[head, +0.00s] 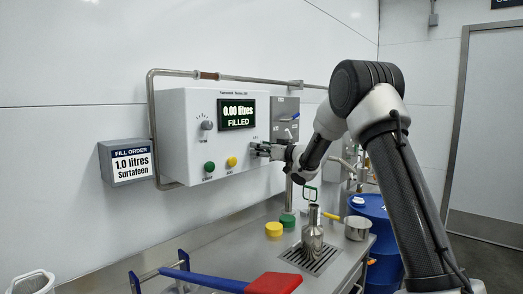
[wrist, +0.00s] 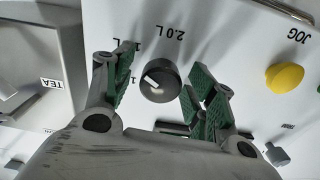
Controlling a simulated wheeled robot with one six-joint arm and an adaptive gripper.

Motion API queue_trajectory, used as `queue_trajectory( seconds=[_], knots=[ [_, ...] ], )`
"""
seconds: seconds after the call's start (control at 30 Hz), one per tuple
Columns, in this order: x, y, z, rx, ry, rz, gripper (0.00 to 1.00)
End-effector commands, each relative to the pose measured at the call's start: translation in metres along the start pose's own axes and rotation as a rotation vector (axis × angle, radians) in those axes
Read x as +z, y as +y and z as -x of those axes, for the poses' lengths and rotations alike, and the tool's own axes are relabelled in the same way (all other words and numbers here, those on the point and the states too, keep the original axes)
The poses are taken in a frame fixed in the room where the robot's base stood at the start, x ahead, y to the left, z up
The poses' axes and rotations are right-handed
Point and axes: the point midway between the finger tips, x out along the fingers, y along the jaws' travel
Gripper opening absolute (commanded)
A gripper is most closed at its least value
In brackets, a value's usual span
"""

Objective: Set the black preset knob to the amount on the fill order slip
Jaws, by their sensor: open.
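The fill order slip (head: 132,163) on the wall at the left reads "1.0 litres Surtafeen". The black preset knob (wrist: 160,80) shows in the wrist view, with a white pointer mark towards the picture's upper left. The lettering is upside down there: "2.0 L" stands above the knob, and labels starting with "1" at its left are partly hidden by a finger. My gripper (wrist: 158,92) is open, its green-padded fingers on either side of the knob, with gaps visible. In the head view my gripper (head: 262,150) is at the panel's right side and hides the knob.
The white control box (head: 178,135) has a display (head: 237,113) reading "0.00 litres FILLED", a grey selector (head: 206,125), a green button (head: 209,167) and a yellow button (head: 231,161). Below, a metal can (head: 312,235) stands over a drain grate. A red-and-blue tool (head: 230,283) lies in front.

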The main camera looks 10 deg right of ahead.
Motion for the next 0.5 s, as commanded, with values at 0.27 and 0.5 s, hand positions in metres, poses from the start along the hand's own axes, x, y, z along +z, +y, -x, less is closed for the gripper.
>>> queue_trajectory(
  seconds=[0.27, 0.5],
  knots=[
    [-0.0001, 0.0001, -0.0002, 0.001, 0.0, 0.0, 0.45],
    [-0.0001, 0.0001, -0.0001, 0.001, 0.0, 0.0, 0.1]
  ],
)
